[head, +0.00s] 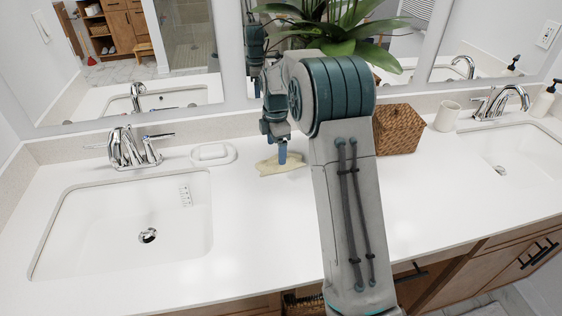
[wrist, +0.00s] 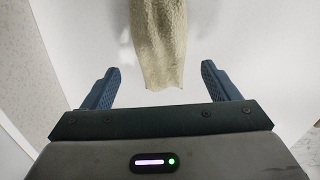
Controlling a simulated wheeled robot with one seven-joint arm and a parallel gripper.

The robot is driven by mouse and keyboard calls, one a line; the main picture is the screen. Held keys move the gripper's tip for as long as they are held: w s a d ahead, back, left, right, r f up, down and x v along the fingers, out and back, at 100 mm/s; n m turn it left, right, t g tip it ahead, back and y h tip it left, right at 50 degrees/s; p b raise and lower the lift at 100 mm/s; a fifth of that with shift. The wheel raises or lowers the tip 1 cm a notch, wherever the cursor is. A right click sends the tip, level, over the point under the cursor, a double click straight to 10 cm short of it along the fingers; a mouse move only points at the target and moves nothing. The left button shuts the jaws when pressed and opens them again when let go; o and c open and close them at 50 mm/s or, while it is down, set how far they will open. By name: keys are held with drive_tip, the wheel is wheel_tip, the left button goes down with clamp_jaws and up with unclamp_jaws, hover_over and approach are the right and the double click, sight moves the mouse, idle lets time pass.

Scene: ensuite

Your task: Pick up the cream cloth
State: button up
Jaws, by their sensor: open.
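The cream cloth (head: 281,165) lies on the white counter between the left sink and the woven basket. In the head view my gripper (head: 282,152) is right over it and hides part of it. In the wrist view the cloth (wrist: 160,45) is a long textured strip that reaches in from the top edge. Its near end lies between the two blue fingers of my gripper (wrist: 160,82), which are apart with a gap on both sides of the cloth. I cannot tell how high the fingertips are above the counter.
A white soap dish (head: 213,153) stands left of the cloth, by the left faucet (head: 133,148) and left sink (head: 125,225). The woven basket (head: 398,130) with a plant stands to the right, then a white cup (head: 447,116). The counter in front of the cloth is clear.

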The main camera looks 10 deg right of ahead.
sight(277, 159)
wheel_tip(277, 159, down, 5)
drive_tip(key=shift+s+d+r+p, duration=0.1)
drive_tip(key=shift+d+r+p, duration=0.1)
drive_tip(key=shift+p, duration=0.15)
drive_tip(key=c, duration=1.1)
drive_tip(key=shift+o, duration=0.2)
drive_tip(key=shift+r, duration=0.1)
wheel_tip(277, 159, up, 18)
drive_tip(key=shift+b, duration=0.3)
